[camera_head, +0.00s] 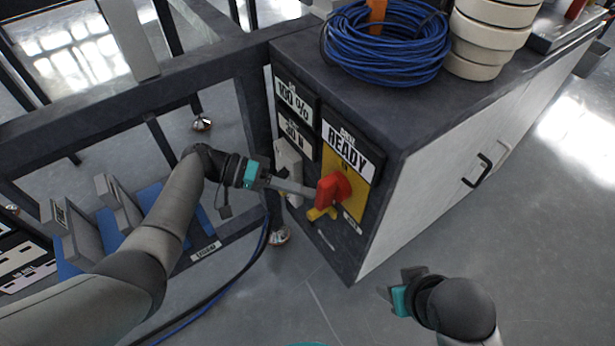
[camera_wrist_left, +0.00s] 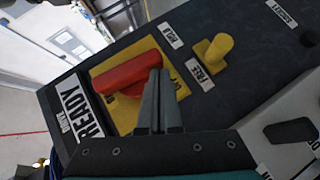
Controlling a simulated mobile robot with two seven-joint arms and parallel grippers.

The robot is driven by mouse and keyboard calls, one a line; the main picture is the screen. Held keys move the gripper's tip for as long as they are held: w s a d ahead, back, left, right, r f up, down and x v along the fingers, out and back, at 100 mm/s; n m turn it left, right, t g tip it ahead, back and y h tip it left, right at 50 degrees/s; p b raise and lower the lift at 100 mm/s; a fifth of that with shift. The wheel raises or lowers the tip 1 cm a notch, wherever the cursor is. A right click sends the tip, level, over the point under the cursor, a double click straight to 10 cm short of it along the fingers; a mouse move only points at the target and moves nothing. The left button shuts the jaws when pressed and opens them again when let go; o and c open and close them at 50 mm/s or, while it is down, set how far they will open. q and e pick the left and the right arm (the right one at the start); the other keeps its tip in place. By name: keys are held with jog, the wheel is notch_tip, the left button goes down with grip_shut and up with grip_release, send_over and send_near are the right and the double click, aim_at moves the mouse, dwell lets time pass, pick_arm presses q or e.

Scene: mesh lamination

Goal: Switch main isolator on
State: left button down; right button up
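The main isolator is a red rotary handle (camera_head: 334,188) on a yellow plate (camera_head: 357,199), on the cabinet's dark end panel. In the left wrist view the red handle (camera_wrist_left: 128,72) lies across the yellow plate (camera_wrist_left: 110,107), below the display reading READY (camera_head: 347,152). My left gripper (camera_head: 315,192) has its fingertips at the handle, and its fingers are close together. In the left wrist view the fingers (camera_wrist_left: 159,75) cover part of the handle; contact is hard to tell. My right gripper (camera_head: 396,283) is open and empty, away from the cabinet's front.
A yellow knob (camera_head: 318,213) sits close below the handle, beside labels reading HOLD and FREE. Blue cable (camera_head: 385,50) and white rolls (camera_head: 484,38) lie on the cabinet top. A dark frame (camera_head: 120,85) stands left.

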pick_arm(q)
jog(key=shift+s+d+f, duration=0.15)
jog(key=shift+f, duration=0.1)
pick_arm(e)
jog(key=shift+r, duration=0.3)
dwell(0.4)
pick_arm(q)
notch_tip(320, 180, up, 20)
jog(key=p, duration=0.9)
jog(key=shift+p, duration=0.4)
pick_arm(e)
jog(key=s+d+f+g, duration=0.1)
jog(key=s+d+f, duration=0.1)
jog(key=f, duration=0.7)
jog(key=s+d+f+g, duration=0.1)
jog(key=s+f, duration=0.4)
jog(key=f, duration=0.4)
jog(key=shift+s+d+f+h, duration=0.2)
jog(key=shift+d+f+h, duration=0.1)
jog(key=shift+d+f, duration=0.1)
